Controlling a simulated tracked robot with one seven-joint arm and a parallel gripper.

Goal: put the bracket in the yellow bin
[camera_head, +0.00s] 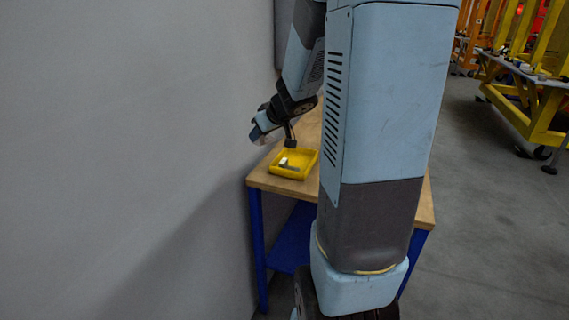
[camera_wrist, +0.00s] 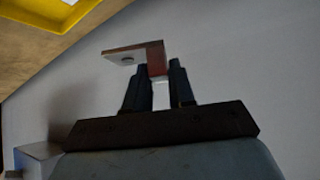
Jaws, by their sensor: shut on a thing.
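The bracket (camera_wrist: 126,55) is a small L-shaped piece with a hole in its flat pale leg and a reddish-brown edge. In the wrist view my gripper (camera_wrist: 160,67) is shut on its upright leg, and the flat leg sticks out to the left. The yellow bin (camera_head: 289,174) stands on the wooden table in the head view. Its corner also shows at the upper left of the wrist view (camera_wrist: 62,27), apart from the bracket. In the head view my arm's end is beside and above the bin's back left; the fingers are too small to make out there.
A small pale grey piece (camera_head: 284,162) lies in the bin. The wooden table (camera_head: 267,183) has blue legs and stands close to a plain grey wall (camera_head: 130,130) on the left. My arm hides much of the table. Yellow racks (camera_head: 520,95) stand farther off at right.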

